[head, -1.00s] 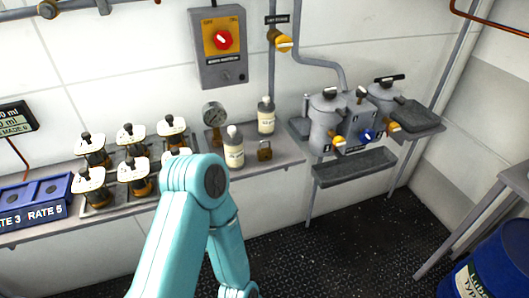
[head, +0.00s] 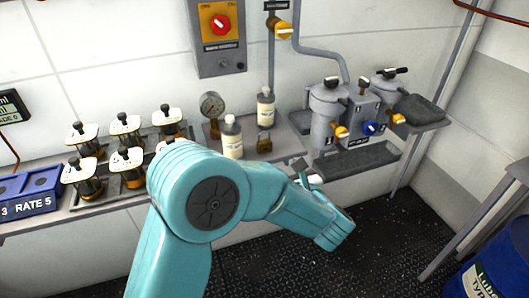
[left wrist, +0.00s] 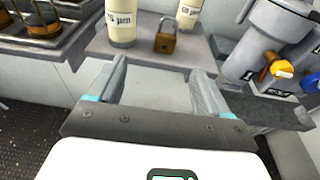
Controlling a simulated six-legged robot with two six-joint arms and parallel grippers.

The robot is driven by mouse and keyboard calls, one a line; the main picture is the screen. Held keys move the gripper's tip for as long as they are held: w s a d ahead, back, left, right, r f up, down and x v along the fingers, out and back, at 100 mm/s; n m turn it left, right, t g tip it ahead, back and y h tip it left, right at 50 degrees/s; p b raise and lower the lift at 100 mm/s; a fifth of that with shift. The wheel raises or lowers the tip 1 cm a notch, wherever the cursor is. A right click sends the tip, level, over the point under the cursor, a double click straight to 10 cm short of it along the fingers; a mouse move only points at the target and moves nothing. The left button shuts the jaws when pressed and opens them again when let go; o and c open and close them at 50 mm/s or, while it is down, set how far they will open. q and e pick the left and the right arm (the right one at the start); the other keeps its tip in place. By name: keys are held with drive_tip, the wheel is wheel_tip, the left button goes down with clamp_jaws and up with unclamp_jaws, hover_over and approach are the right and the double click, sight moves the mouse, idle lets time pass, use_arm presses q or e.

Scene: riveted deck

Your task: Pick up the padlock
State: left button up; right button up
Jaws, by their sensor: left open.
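The small brass padlock (head: 264,145) stands on the shelf, right of a white bottle (head: 232,138) and in front of another white bottle (head: 265,108). In the left wrist view, the padlock (left wrist: 166,43) shows its grey shackle on top and lies beyond the fingertips, roughly between their lines. My left gripper (head: 303,172) is at the shelf's front edge, right of and nearer than the padlock. Its two fingers show apart and empty in the left wrist view (left wrist: 160,72). My right gripper is not in view.
A pressure gauge (head: 211,106) stands behind the left bottle. Racked jars (head: 124,160) fill the shelf to the left. Grey filter housings (head: 326,112) with valves and a trough (head: 358,160) stand to the right. A blue drum (head: 488,262) is at the lower right.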

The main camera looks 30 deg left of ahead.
use_arm(q)
drive_tip(key=p, duration=0.2)
approach(265, 144)
drive_tip(key=r+x, duration=0.1)
drive_tip(key=x, duration=0.3)
drive_tip(key=shift+t, duration=0.3)
drive_tip(key=x, duration=0.3)
drive_tip(key=f+p+x, duration=0.1)
drive_tip(key=x, duration=0.1)
drive_tip(key=shift+w+a+f, duration=0.2)
drive_tip(key=shift+f, duration=0.1)
drive_tip(key=c, duration=1.2)
